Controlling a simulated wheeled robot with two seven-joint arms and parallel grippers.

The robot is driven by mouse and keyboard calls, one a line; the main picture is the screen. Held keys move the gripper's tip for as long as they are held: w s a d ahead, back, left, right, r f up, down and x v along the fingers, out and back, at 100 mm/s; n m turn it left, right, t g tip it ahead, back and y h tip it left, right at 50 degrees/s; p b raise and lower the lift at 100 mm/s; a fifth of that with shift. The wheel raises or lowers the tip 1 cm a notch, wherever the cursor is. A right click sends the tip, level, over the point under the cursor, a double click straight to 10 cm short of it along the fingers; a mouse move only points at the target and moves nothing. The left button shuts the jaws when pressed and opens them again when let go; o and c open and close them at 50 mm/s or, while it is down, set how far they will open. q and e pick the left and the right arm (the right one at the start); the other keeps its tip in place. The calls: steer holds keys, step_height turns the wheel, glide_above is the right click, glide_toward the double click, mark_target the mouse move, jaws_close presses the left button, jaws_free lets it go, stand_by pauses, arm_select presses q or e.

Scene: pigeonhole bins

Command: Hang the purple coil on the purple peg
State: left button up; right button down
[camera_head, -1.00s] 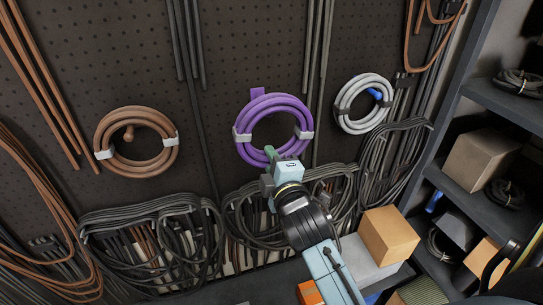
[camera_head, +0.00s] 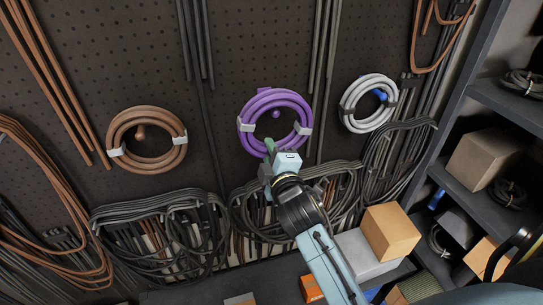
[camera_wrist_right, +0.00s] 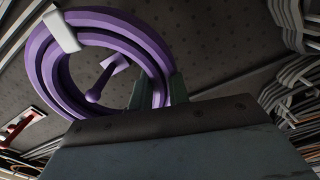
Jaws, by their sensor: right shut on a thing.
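The purple coil (camera_head: 247,110) is a round ring with two white-grey ties, upright in front of the dark pegboard. My right gripper (camera_head: 269,148) is shut on its lower rim. The wrist view shows the fingers (camera_wrist_right: 160,95) on the coil (camera_wrist_right: 50,75) too. The purple peg (camera_head: 275,114) shows its round knob inside the coil's opening, above the middle. In the wrist view the peg (camera_wrist_right: 97,92) has a stem running to a plate on the board, seen through the ring. How far the knob reaches through the ring is unclear. My left gripper is not in view.
A brown coil (camera_head: 113,128) hangs on a brown peg (camera_head: 140,132) at left. A white coil (camera_head: 348,105) hangs on a blue peg (camera_head: 381,96) at right. Black cable bundles (camera_head: 160,210) hang below. Boxes (camera_head: 390,232) and a shelf (camera_head: 510,105) stand at right.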

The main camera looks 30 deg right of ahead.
steer(key=shift+f+b+x, duration=0.25)
steer(key=shift+b+x, duration=0.25)
steer(key=shift+x, duration=0.65)
steer(key=shift+f+b+x, duration=0.2)
steer(key=shift+b+x, duration=0.3)
steer(key=shift+x, duration=0.7)
steer(key=shift+d, duration=0.1)
steer(key=c, duration=0.9)
jaws_free()
steer(key=shift+f, duration=0.15)
steer(key=shift+c, duration=0.2)
steer(key=shift+s, duration=0.15)
steer(key=shift+p+v, duration=0.45)
steer(key=shift+v, duration=0.6)
steer(key=shift+p+v, duration=0.65)
steer(key=shift+v, duration=1.65)
